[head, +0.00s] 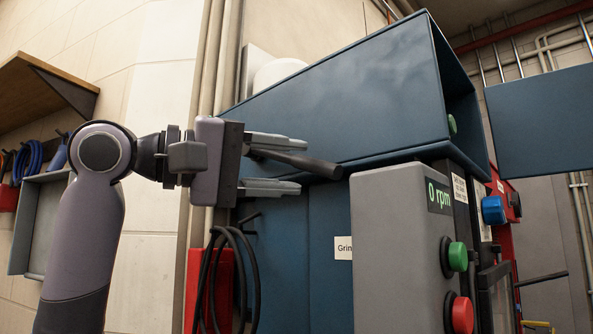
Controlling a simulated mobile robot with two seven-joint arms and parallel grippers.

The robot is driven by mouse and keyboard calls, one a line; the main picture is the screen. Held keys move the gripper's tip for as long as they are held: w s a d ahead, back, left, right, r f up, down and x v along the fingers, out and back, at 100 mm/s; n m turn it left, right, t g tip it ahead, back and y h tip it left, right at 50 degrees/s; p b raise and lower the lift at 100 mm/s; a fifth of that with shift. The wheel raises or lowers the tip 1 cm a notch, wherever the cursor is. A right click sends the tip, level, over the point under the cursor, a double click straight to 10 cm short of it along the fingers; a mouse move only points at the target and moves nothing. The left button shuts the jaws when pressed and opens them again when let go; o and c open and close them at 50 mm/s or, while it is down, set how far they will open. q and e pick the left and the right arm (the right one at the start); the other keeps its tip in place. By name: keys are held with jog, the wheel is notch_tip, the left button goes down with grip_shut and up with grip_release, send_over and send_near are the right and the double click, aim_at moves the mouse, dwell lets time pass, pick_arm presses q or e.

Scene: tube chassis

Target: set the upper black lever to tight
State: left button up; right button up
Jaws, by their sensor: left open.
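The upper black lever (318,168) is a dark rod with a thick rounded end, in front of the blue machine housing. It slopes slightly down to the right. My left gripper (301,165) comes in from the left and is open. One pale finger is above the lever and the other below it, with gaps visible. Whether the fingers are level with it in depth is unclear. The lever's inner end is partly hidden by the gripper. A smaller black lever (250,218) shows below the lower finger. My right gripper is not in view.
A grey control box (395,250) with a green button (457,257), a red button (462,314) and a "0 rpm" display stands close on the right. A blue hood (350,90) overhangs above. Black cables (250,275) hang below. A shelf (40,85) is at far left.

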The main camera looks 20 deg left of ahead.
pick_arm(q)
jog(key=v, duration=0.5)
jog(key=shift+b, duration=0.4)
